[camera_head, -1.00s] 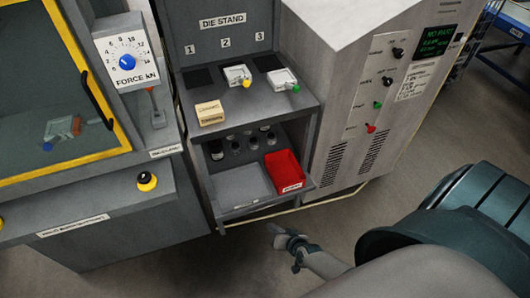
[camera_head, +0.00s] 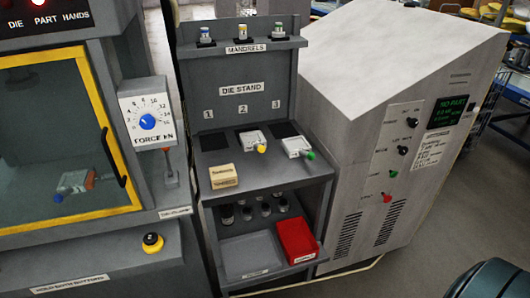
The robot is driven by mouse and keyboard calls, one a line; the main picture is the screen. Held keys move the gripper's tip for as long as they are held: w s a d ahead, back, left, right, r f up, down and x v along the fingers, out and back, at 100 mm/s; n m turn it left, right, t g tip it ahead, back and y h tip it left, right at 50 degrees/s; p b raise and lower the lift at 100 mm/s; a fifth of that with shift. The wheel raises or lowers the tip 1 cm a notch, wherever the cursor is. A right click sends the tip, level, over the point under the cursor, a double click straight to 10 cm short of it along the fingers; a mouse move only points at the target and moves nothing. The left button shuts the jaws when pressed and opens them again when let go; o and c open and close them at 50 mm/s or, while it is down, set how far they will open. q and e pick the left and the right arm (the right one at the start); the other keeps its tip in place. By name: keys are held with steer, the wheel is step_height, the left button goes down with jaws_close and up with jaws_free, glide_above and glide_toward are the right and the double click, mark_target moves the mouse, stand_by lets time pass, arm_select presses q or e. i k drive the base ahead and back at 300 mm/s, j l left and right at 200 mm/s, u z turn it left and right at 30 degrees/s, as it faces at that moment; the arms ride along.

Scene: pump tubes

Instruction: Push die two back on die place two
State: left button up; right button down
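The die stand (camera_head: 230,115) has places numbered 1, 2 and 3. A pale die with a yellow knob (camera_head: 252,139) lies below number 2 and covers most of what is under it, so I cannot tell how exactly it sits on its place. A pale die with a green knob (camera_head: 297,147) lies forward of the dark pad (camera_head: 285,129) below number 3. The dark pad below number 1 (camera_head: 213,141) is bare. A die with a blue knob (camera_head: 73,182) lies behind the press window. Neither gripper is in view.
Wooden blocks (camera_head: 223,177) sit at the stand's front left. Below are a red bin (camera_head: 296,240), a grey tray (camera_head: 250,255) and several dark cylinders. Mandrels (camera_head: 242,34) stand on the top shelf. A grey cabinet (camera_head: 400,90) flanks the right side.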

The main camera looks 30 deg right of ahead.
mark_target(254, 140)
steer(key=i+j+z, duration=0.2)
steer(key=i+z, duration=0.15)
steer(key=i+j+z, duration=0.6)
steer(key=z, duration=0.15)
